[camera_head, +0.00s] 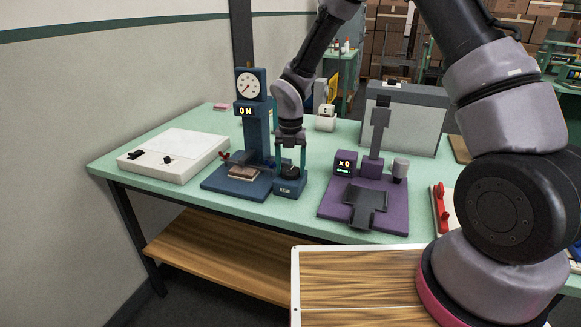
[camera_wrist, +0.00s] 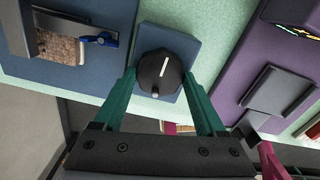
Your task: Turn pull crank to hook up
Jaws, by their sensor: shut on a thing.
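A black round knob (camera_wrist: 160,74) with a white line and a small peg at its rim sits on a small blue box (camera_head: 290,186). In the wrist view the white line points up and slightly right, and the peg is at the bottom. My gripper (camera_head: 291,164) comes down onto the box from above. Its green fingers (camera_wrist: 159,75) are shut on the knob, one on each side. The blue press-like machine (camera_head: 256,140) beside the box has a dial and a display reading "ON". I cannot make out a hook, and the label on the box is too small to read.
A purple machine (camera_head: 333,205) with an "x0" display stands right of the box. A white flat case (camera_head: 175,154) lies at left on the green table (camera_head: 130,150). A grey panel (camera_head: 415,120) stands behind. A wooden-topped surface (camera_head: 350,280) is in front.

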